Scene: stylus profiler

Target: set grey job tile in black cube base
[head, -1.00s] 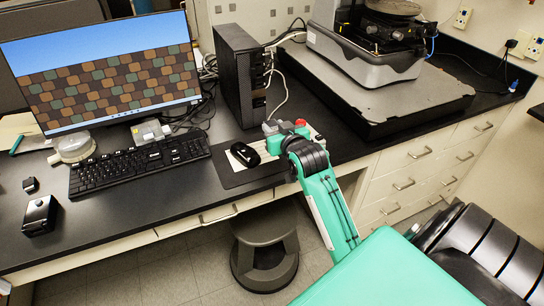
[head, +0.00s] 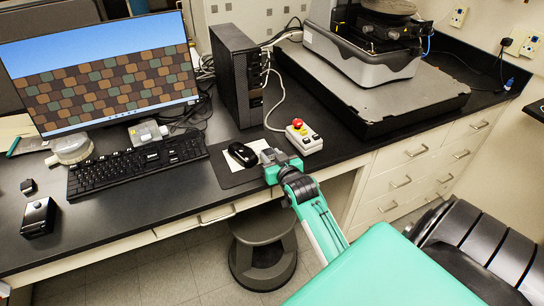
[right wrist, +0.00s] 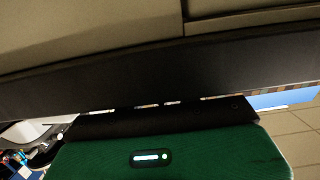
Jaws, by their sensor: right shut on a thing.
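The black cube base (head: 38,217) stands at the front left of the desk, with a small light spot on its top. My right gripper (head: 272,157) is over the front edge of the desk, by the mouse mat, far to the right of the cube base. It is shut, and a small grey piece at its tip looks like the grey job tile, though it is too small to tell apart from the fingers. The right wrist view shows no tile or fingertips clearly. My left gripper is not in view.
A mouse (head: 242,154) and a red-button box (head: 303,138) are near my right gripper. The profiler (head: 365,60) stands at the back right.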

